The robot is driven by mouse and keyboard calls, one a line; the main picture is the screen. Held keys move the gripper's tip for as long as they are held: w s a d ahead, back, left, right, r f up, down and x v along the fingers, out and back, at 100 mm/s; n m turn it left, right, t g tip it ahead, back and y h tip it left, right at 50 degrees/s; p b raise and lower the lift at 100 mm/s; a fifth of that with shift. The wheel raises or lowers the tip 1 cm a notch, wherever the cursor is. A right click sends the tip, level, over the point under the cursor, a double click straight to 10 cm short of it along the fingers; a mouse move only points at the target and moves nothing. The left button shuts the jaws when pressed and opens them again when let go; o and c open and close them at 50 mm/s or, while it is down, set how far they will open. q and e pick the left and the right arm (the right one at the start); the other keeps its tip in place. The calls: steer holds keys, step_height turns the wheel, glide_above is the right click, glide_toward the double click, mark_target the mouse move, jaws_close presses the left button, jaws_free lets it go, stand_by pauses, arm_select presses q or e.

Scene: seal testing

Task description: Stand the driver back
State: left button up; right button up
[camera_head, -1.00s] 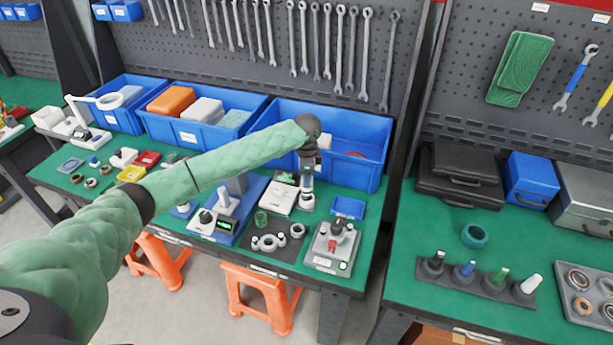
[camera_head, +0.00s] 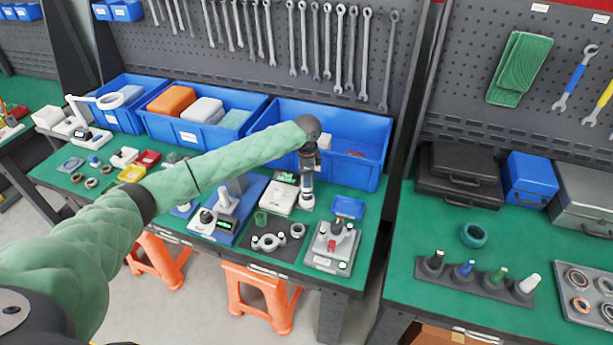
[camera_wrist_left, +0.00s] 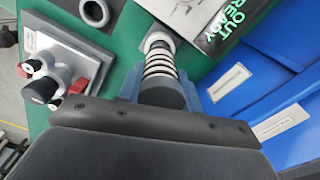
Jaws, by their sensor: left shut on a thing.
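My left gripper (camera_head: 308,178) is over the middle table, pointing down. In the left wrist view its blue-grey fingers (camera_wrist_left: 160,90) are shut on the driver (camera_wrist_left: 160,68), a dark cylinder with pale rings along its shaft and a white collar at its far end. In the head view the driver's lower part (camera_head: 308,200) shows below the gripper, beside a white device. Whether its lower end touches the table or a holder is not clear. My right gripper is not in view.
A white device with a green display (camera_head: 283,196) is close left of the driver. A grey fixture with a red part (camera_head: 332,245) stands in front, and a small blue tray (camera_head: 348,208) is to the right. A large blue bin (camera_head: 355,175) is behind. Several pegs (camera_head: 480,275) stand on the right table.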

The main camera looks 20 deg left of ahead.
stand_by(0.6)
arm_select(q)
steer(key=o, duration=1.2)
steer(key=shift+c, duration=0.2)
